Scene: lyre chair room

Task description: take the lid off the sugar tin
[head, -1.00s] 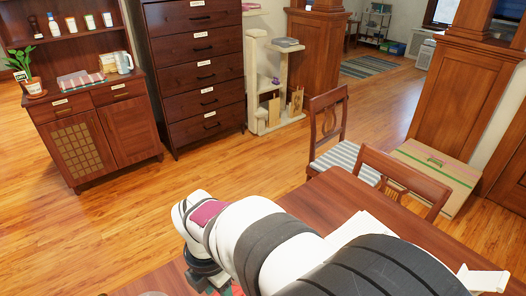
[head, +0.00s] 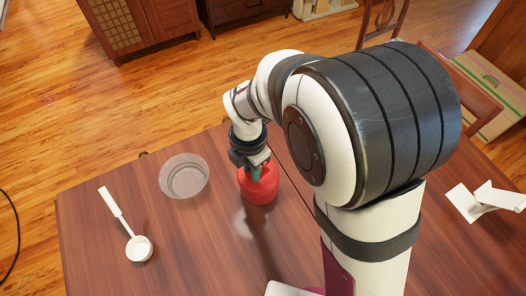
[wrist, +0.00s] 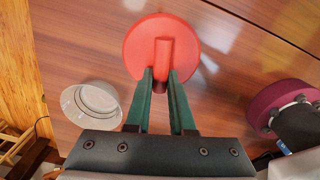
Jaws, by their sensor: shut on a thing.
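The red sugar tin (head: 258,193) stands on the brown wooden table. My gripper (head: 260,172) points down at its top. In the wrist view the round red lid (wrist: 138,47) has a raised bar-shaped handle (wrist: 163,58). The green fingers of my gripper (wrist: 162,78) are on either side of this handle, shut on it. The lid appears to sit on the tin; no gap shows between them. The tin's body is hidden under the lid in the wrist view.
A clear glass bowl (head: 184,177) stands left of the tin. A white scoop (head: 138,247) lies further left, near the table's left side. White angular pieces (head: 485,202) lie at the right. The table (head: 190,235) is bare just in front of the tin.

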